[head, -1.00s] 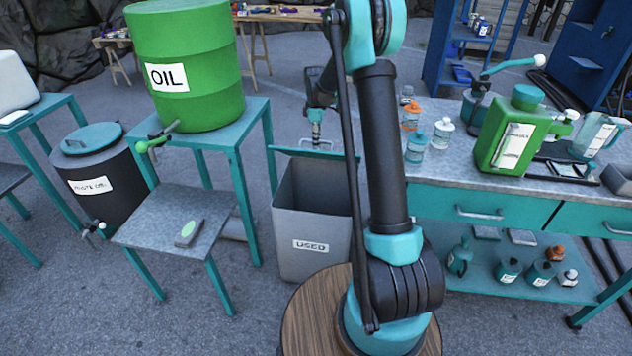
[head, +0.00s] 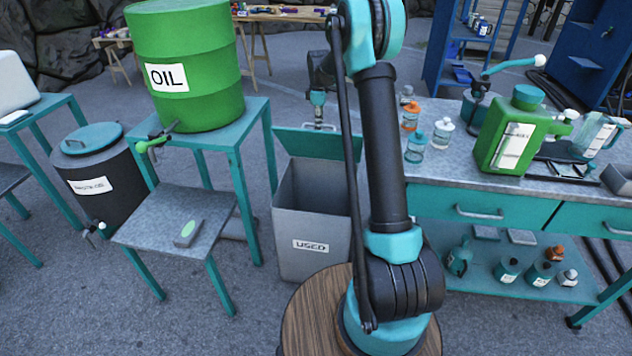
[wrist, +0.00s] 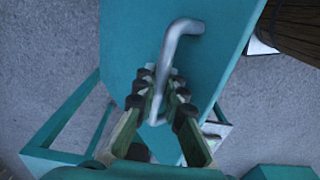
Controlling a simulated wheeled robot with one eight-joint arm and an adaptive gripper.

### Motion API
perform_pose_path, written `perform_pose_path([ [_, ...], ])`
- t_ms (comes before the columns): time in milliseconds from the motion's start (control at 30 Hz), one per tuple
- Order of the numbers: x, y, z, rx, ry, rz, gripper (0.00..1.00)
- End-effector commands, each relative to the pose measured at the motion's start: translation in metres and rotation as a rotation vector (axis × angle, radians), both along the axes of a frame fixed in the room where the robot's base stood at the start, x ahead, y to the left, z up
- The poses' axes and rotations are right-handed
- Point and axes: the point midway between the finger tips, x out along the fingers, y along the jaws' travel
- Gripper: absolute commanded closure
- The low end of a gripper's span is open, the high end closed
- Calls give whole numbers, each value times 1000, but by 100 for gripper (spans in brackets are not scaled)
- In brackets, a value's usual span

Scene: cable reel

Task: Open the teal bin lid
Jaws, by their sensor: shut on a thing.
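The grey bin (head: 310,259) labelled USED stands on the ground in the middle of the head view. Its teal lid (head: 294,141) is raised and tilted back at the bin's rear, and the open mouth shows a dark inside. In the wrist view the teal lid (wrist: 134,45) carries a bent metal handle (wrist: 177,40). My gripper (wrist: 160,92) is shut on this handle, with a finger on either side. In the head view my gripper (head: 318,112) is small and hangs behind the top of the lid, partly hidden by my arm.
A teal stand with a green OIL drum (head: 205,95) is left of the bin. A workbench (head: 450,172) with bottles and a green canister (head: 510,135) is close on the right. A dark barrel (head: 105,180) stands farther left. Open ground lies behind the bin.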

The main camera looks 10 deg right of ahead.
Motion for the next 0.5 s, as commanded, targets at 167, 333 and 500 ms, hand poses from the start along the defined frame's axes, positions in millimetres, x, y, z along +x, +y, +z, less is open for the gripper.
perform_pose_path([
  [167, 13, -5, 7, -1, -2, -1, 100],
  [333, 19, -7, 12, -1, -2, -1, 100],
  [500, 23, -8, 14, -1, -2, -1, 100],
])
